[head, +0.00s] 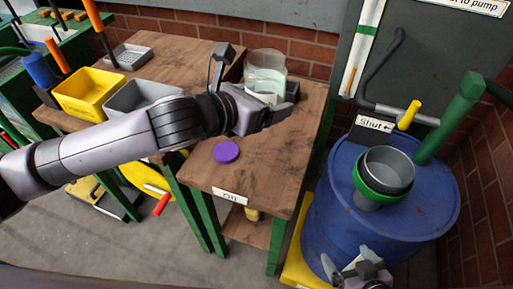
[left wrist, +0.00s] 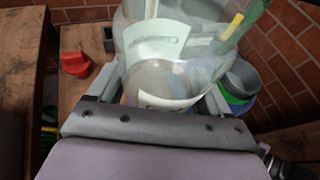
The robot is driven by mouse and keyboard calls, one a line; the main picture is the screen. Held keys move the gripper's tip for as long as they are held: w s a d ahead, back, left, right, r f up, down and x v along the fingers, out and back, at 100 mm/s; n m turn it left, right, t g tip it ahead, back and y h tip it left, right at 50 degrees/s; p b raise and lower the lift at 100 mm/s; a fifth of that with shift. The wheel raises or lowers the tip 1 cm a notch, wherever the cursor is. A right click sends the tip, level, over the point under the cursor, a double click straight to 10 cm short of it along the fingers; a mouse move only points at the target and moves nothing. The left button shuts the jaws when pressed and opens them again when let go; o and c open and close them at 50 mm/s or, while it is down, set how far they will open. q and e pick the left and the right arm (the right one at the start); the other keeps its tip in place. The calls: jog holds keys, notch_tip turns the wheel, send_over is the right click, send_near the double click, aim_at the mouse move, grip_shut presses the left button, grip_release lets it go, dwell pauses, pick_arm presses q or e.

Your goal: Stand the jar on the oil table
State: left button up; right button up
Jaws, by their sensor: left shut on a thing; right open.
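The jar (head: 265,70) is clear glass with a pale label and stands upright at the back of the oil table (head: 265,170). My left gripper (head: 278,106) is shut on the jar near its lower part. In the left wrist view the jar (left wrist: 178,45) sits between the two fingers (left wrist: 160,98). The gripper hides the jar's base in the head view, so I cannot tell whether it touches the tabletop. The table carries an "Oil" label (head: 230,196). My right gripper (head: 362,268) is open and empty, low in front of the blue drum.
A purple lid (head: 226,152) lies on the oil table. A blue drum (head: 330,200) with a funnel (head: 388,170) stands to the right. Yellow (head: 90,92) and grey (head: 140,93) bins are on the left table. A red object (left wrist: 75,63) shows in the left wrist view.

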pick_arm(q)
jog(key=b, duration=0.2)
send_over(262, 172)
notch_tip(262, 172, down, 15)
jog(key=shift+w+d+f, duration=0.1)
jog(key=shift+w+f, duration=0.05)
jog(key=shift+f, duration=0.05)
notch_tip(262, 172, down, 4)
jog(key=shift+f+b, duration=0.1)
jog(key=shift+b, duration=0.5)
jog(key=shift+f, duration=0.1)
jog(key=shift+f, duration=0.15)
jog(key=o, duration=1.2)
